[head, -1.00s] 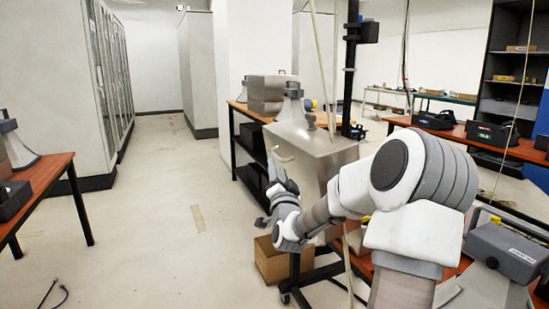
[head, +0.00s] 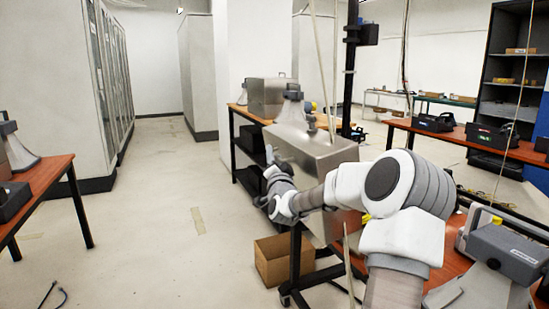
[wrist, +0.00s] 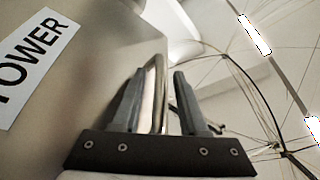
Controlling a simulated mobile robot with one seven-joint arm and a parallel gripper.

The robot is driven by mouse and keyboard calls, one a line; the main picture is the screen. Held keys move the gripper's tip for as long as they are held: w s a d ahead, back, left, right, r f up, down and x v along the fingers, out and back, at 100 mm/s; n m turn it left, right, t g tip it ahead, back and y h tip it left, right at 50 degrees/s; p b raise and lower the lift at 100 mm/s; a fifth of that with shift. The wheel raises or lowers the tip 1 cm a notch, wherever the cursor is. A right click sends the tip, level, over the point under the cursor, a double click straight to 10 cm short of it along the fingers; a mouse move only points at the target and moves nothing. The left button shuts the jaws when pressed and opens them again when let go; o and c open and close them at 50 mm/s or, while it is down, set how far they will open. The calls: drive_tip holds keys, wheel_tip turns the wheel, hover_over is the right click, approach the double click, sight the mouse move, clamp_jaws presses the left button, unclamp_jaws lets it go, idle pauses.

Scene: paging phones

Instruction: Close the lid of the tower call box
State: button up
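The tower call box (head: 318,150) is a grey metal box in the middle of the head view, with its lower part behind my arm. In the wrist view a grey metal panel (wrist: 100,45) bears a white label reading "TOWER" (wrist: 38,55). My gripper (head: 274,172) is at the left side of the box; its fingers also fill the lower wrist view (wrist: 158,80). The fingers are apart, with a thin metal handle (wrist: 159,85) between them and gaps visible beside it. How far the lid stands open is hard to tell.
A cardboard box (head: 275,260) sits on the floor below my gripper, by a dark wheeled stand (head: 296,265). A table with a loudspeaker (head: 25,150) is at left, and another loudspeaker (head: 495,265) is at front right.

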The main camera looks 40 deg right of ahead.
clamp_jaws()
idle(1.2)
